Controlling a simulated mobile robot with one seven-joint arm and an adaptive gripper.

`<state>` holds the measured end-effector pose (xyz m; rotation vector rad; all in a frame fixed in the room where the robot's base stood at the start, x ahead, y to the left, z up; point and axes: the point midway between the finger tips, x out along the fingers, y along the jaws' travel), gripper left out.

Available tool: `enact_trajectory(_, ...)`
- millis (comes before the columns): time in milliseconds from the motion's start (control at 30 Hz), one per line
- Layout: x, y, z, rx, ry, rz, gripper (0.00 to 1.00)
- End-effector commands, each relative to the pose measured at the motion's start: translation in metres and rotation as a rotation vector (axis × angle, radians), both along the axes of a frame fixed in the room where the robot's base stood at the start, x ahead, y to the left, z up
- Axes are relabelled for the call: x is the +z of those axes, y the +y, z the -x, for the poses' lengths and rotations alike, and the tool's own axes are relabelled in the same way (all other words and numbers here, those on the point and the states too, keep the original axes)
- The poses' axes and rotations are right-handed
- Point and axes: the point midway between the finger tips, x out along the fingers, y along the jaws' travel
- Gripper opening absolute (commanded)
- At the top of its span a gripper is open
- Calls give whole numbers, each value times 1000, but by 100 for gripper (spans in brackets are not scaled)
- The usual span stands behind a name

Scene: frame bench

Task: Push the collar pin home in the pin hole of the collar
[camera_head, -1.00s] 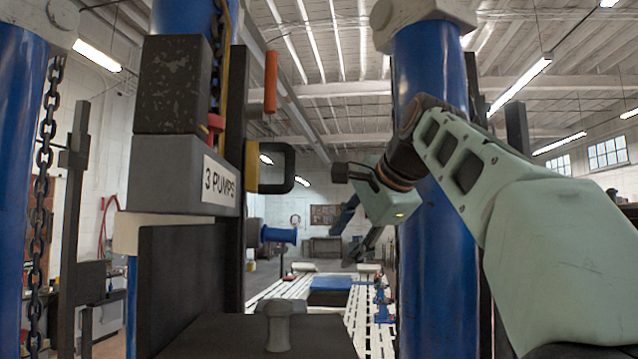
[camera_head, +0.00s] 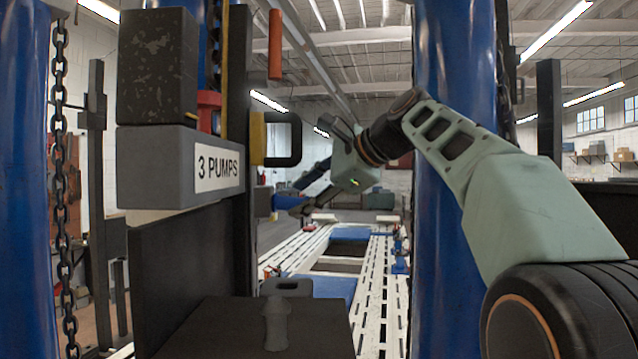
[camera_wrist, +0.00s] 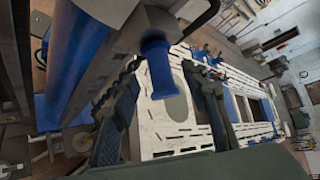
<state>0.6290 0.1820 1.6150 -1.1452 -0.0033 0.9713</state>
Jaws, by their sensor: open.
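The blue collar pin (camera_head: 287,201) sticks out sideways to the right from the dark collar (camera_head: 263,202), beyond the black post. In the wrist view the pin (camera_wrist: 158,68) stands out of the grey collar (camera_wrist: 148,27), with a length of blue showing. The pin hole itself is hidden. My gripper (camera_head: 297,196) is open at the pin's outer end. In the wrist view my gripper (camera_wrist: 163,82) has one finger on each side of the pin, with gaps visible. I cannot tell how deep the pin sits between them.
A grey block marked "3 PUMPS" (camera_head: 160,168), a black handle (camera_head: 284,139) and a dark post (camera_head: 238,250) stand left of my arm. A blue column (camera_head: 455,120) rises behind my arm. A white slotted bench (camera_head: 375,285) lies below the gripper.

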Motion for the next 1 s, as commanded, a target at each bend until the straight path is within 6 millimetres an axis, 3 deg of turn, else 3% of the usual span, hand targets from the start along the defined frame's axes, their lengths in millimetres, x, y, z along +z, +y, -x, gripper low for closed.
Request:
enact_trajectory(200,-10,15,-14,0,-1,1,41)
enact_trajectory(567,-12,18,-17,0,-1,2,41)
enact_trajectory(933,-12,17,-17,0,-2,1,1)
enact_trajectory(1000,-12,17,-17,0,-2,1,0)
